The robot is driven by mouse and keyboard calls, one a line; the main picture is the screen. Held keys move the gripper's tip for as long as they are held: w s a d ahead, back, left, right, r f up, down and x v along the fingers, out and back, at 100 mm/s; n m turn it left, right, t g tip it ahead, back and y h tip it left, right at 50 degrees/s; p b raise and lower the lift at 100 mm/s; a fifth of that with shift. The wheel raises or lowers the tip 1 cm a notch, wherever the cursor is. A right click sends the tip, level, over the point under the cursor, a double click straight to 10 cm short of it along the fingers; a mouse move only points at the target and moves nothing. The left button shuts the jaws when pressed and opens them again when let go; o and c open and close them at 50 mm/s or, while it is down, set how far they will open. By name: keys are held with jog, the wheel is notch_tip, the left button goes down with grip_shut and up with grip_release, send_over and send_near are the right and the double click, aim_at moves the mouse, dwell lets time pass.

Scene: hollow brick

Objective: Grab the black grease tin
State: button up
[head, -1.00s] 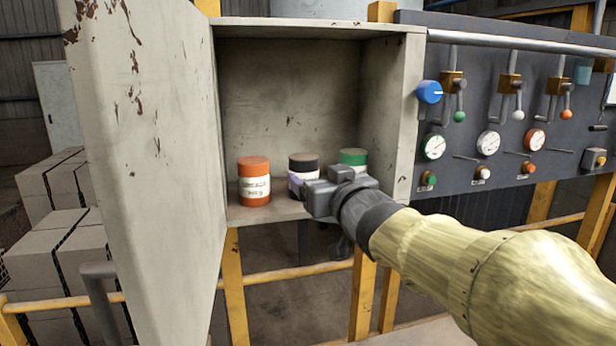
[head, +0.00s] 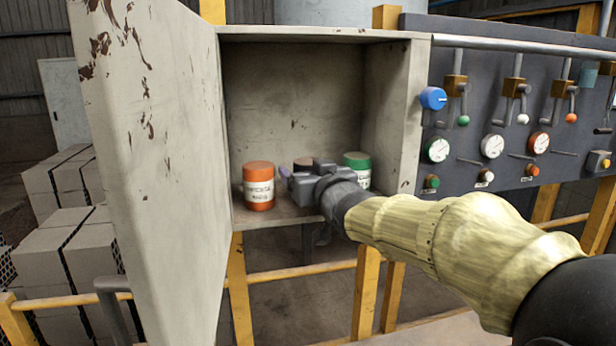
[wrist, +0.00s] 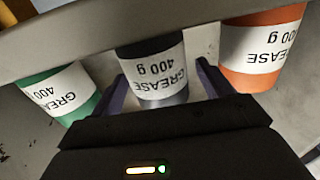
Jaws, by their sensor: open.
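The black grease tin (head: 303,163) stands between two other tins on the cabinet floor; in the head view my gripper hides most of it. My gripper (head: 287,182) is inside the cabinet in front of the black tin. In the wrist view my gripper (wrist: 165,88) is open, one finger on each side of the tin. Whether a finger touches it I cannot tell.
An orange tin (head: 258,188) stands close on the left and a green tin (head: 357,163) close on the right. The cabinet (head: 402,110) has its door (head: 150,170) swung open at left. A control panel (head: 520,120) with levers and gauges is at right.

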jog(key=shift+p+x, duration=0.35)
jog(key=shift+x, duration=0.8)
jog(key=shift+s, duration=0.1)
jog(key=shift+r, duration=0.1)
jog(key=c, duration=1.4)
